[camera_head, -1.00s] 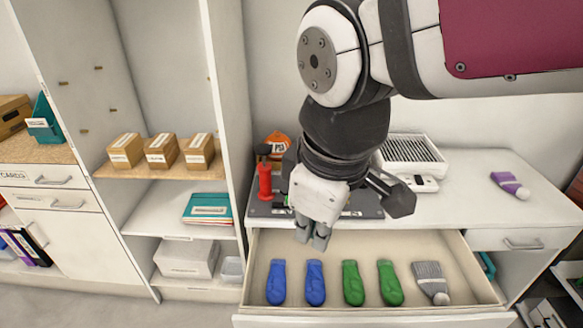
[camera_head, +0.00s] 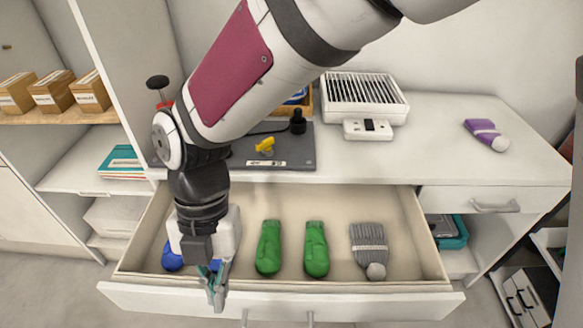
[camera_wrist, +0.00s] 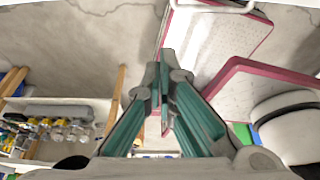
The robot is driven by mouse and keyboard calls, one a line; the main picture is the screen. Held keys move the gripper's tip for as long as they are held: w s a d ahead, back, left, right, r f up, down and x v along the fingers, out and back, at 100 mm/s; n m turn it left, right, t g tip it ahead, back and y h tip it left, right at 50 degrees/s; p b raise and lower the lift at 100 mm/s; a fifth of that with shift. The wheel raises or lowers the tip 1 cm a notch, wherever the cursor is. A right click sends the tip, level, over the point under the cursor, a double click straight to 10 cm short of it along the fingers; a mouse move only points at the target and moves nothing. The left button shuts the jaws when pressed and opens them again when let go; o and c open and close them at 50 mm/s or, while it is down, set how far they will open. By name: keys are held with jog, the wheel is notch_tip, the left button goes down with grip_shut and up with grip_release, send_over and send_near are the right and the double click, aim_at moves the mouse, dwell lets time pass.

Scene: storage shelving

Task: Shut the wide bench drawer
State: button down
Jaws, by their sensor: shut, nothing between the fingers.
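The wide bench drawer (camera_head: 400,298) is pulled out beneath the white bench, its front panel running along the lower part of the head view. Its handle (camera_head: 310,318) shows partly at the bottom edge. My gripper (camera_head: 217,296) is shut and empty, pointing down over the left part of the drawer front. I cannot tell whether it touches the panel. In the wrist view the closed fingers (camera_wrist: 163,85) fill the middle.
On the bench are a dark board (camera_head: 285,160), a white slatted device (camera_head: 365,100) and a purple-and-white object (camera_head: 486,133). A smaller closed drawer (camera_head: 495,200) is at right. Shelving with cardboard boxes (camera_head: 53,93) stands at left. Bare floor (camera_head: 50,275) lies at lower left.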

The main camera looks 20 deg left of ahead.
aim_at(228, 305)
jog(key=b+x, duration=0.3)
jog(key=x, duration=0.7)
jog(key=shift+w+a+r, duration=0.1)
jog(key=shift+w+a, duration=0.1)
jog(key=shift+w, duration=0.8)
jog(key=shift+w+a, duration=0.25)
jog(key=shift+w, duration=0.8)
jog(key=shift+w, duration=0.1)
